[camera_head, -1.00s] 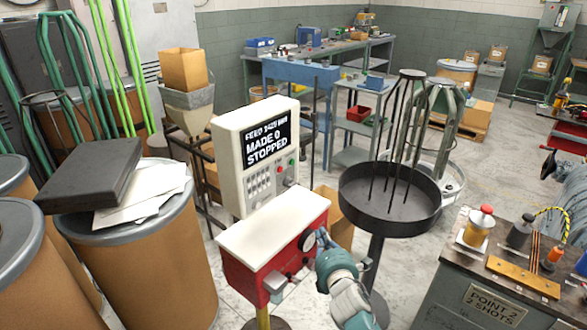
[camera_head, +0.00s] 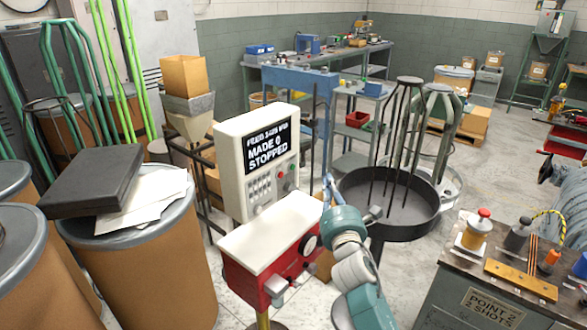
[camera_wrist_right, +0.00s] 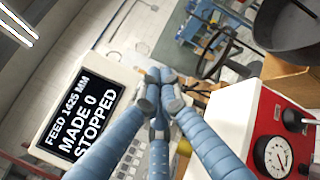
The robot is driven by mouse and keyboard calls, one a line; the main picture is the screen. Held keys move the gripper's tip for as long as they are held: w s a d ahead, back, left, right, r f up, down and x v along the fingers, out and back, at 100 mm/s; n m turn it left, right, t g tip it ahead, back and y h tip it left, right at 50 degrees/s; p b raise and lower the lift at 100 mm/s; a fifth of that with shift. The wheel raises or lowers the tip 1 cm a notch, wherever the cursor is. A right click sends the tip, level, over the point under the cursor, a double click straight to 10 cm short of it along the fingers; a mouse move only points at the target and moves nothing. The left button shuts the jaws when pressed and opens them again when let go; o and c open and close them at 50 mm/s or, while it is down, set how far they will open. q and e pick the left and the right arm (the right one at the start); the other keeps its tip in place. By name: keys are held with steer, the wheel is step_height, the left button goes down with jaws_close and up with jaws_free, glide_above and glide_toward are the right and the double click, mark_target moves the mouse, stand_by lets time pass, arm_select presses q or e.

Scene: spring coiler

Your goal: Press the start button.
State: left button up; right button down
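Small keys and a red button (camera_head: 279,176) sit below the screen. I cannot clearly make out the start button. My right gripper (camera_head: 328,184) is just right of the panel, apart from it in the picture. In the right wrist view its blue fingers (camera_wrist_right: 165,88) are together and empty, hiding part of the panel. My left gripper is not in view.
A round dark pan (camera_head: 390,225) on a post stands right of the machine. A dial (camera_wrist_right: 277,155) and a black knob sit on the red base. Drums (camera_head: 150,270) stand left; a bench with tools (camera_head: 480,255) stands right.

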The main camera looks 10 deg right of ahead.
mark_target(293, 167)
steer(key=w+a+b, duration=0.5)
steer(key=w, duration=0.2)
steer(key=shift+a, duration=0.2)
steer(key=shift+w+a+b, duration=0.1)
steer(key=shift+b, duration=0.25)
stand_by(1.2)
steer(key=shift+w+a, duration=0.2)
steer(key=shift+w+a+b, duration=0.2)
steer(key=shift+w+b, duration=0.05)
steer(key=shift+b, duration=0.15)
stand_by(0.5)
stand_by(0.4)
steer(key=shift+s+d+p, duration=0.45)
steer(key=shift+s+p, duration=0.15)
steer(key=shift+p, duration=0.1)
